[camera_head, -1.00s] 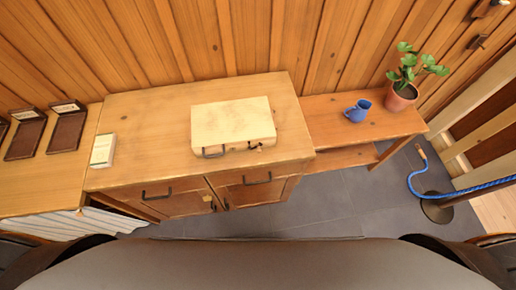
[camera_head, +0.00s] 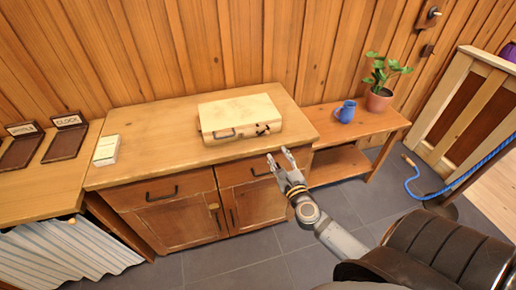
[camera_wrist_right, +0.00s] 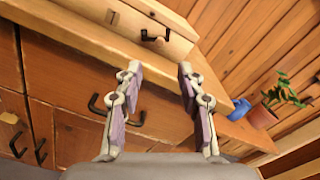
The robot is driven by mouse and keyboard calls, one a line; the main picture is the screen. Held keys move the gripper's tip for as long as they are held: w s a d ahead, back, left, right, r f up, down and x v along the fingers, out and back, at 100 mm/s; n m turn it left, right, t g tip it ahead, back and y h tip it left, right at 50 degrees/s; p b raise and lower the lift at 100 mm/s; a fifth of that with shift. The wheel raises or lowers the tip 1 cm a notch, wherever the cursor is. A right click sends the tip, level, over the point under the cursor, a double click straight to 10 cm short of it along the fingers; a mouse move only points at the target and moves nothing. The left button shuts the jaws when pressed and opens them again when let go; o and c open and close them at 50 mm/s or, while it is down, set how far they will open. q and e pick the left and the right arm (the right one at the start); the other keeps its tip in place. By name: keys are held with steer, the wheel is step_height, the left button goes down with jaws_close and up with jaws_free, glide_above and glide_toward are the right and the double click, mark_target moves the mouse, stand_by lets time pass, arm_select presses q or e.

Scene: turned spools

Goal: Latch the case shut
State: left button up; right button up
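The pale wooden case (camera_head: 240,108) lies on the cabinet top with its lid down. Its front has a dark handle (camera_head: 224,134) at left and a small dark latch fitting (camera_head: 262,130) at right; whether that is fastened is too small to tell. My right gripper (camera_head: 279,155) is open and empty, in front of the cabinet's top edge, below and apart from the case. In the right wrist view, the case (camera_wrist_right: 118,18) is at the top, beyond the open fingers (camera_wrist_right: 159,68), with dark hardware on its front. My left gripper is not in view.
The case stands on a wooden cabinet (camera_head: 150,128) with drawer handles and doors below. A white box (camera_head: 106,150) is at its left end. A lower bench at right holds a blue mug (camera_head: 345,112) and a potted plant (camera_head: 380,97). The cabinet top around the case is clear.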

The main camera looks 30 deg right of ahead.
mark_target(268, 135)
steer(key=x, duration=0.9)
steer(key=shift+w+p, duration=0.15)
steer(key=shift+p, duration=0.2)
steer(key=shift+w+d, duration=0.1)
steer(key=shift+w, duration=0.4)
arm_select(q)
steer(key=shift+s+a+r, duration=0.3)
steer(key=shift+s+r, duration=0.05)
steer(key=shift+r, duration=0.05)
arm_select(e)
jaws_close()
